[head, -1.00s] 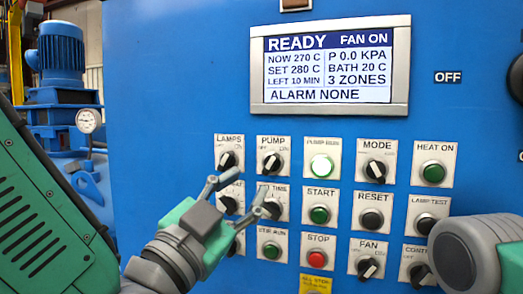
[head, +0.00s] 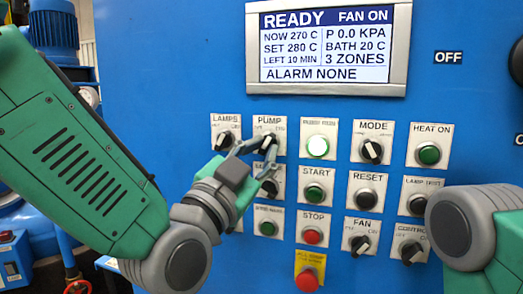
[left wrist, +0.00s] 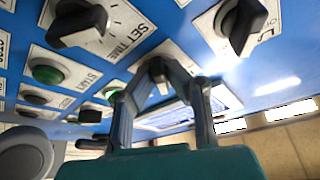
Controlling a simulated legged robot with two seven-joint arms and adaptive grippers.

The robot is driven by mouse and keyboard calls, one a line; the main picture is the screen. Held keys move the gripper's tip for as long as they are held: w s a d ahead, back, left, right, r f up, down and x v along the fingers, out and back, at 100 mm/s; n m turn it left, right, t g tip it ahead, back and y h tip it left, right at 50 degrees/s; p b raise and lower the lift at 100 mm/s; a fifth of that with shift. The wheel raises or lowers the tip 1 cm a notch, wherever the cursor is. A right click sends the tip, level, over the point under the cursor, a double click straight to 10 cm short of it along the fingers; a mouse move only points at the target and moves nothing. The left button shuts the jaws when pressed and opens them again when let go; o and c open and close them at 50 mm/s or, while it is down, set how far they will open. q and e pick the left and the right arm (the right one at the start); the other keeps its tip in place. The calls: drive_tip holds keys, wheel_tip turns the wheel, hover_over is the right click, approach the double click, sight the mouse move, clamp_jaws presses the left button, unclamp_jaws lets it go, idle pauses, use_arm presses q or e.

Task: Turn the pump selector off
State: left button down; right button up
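The pump selector (head: 269,141) is a black knob on a white plate marked PUMP, in the upper row of the blue panel. The lit PUMP RUN lamp (head: 318,146) is to its right. My left gripper (head: 259,157) is at the lower part of this knob, partly covering it. In the left wrist view the left gripper (left wrist: 163,95) is open, with the pump selector (left wrist: 158,70) between its fingers. I cannot tell whether they touch it. The knob's exact angle is unclear. My right gripper is out of view.
The LAMPS knob (head: 226,141) is close on the left. The SET TIME knob (left wrist: 78,22) is just below the pump selector and partly hidden in the head view. The START button (head: 314,192) and STOP button (head: 312,236) are to the lower right. A display (head: 327,45) is above.

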use_arm(q)
drive_tip(key=shift+n+t+y+b, duration=0.4)
drive_tip(key=shift+n+t+b, duration=0.1)
drive_tip(key=shift+n+b, duration=0.6)
drive_tip(key=n+y+b, duration=0.1)
drive_tip(key=n+b, duration=0.1)
drive_tip(key=n, duration=0.1)
drive_tip(key=n+t+y+b, duration=0.1)
drive_tip(key=n+y+b, duration=0.1)
drive_tip(key=n, duration=0.1)
drive_tip(key=shift+d+f+t, duration=0.1)
drive_tip(key=shift+d+t, duration=0.1)
drive_tip(key=shift+t, duration=0.1)
drive_tip(key=n+y+b, duration=0.1)
drive_tip(key=n, duration=0.1)
drive_tip(key=n+y+b, duration=0.1)
drive_tip(key=n, duration=0.2)
drive_tip(key=shift+s+d+t+y+b, duration=0.1)
drive_tip(key=shift+t+y+b, duration=0.2)
drive_tip(key=shift+y+b, duration=0.1)
drive_tip(key=shift+d+r+n+y+b, duration=0.15)
drive_tip(key=shift+n+y+b, duration=0.3)
drive_tip(key=shift+n, duration=0.65)
drive_tip(key=shift+a+r+n+y+b, duration=0.1)
drive_tip(key=shift+r+n+y+b, duration=0.15)
drive_tip(key=shift+n+y, duration=0.6)
drive_tip(key=shift+n+h, duration=0.3)
drive_tip(key=shift+n, duration=0.15)
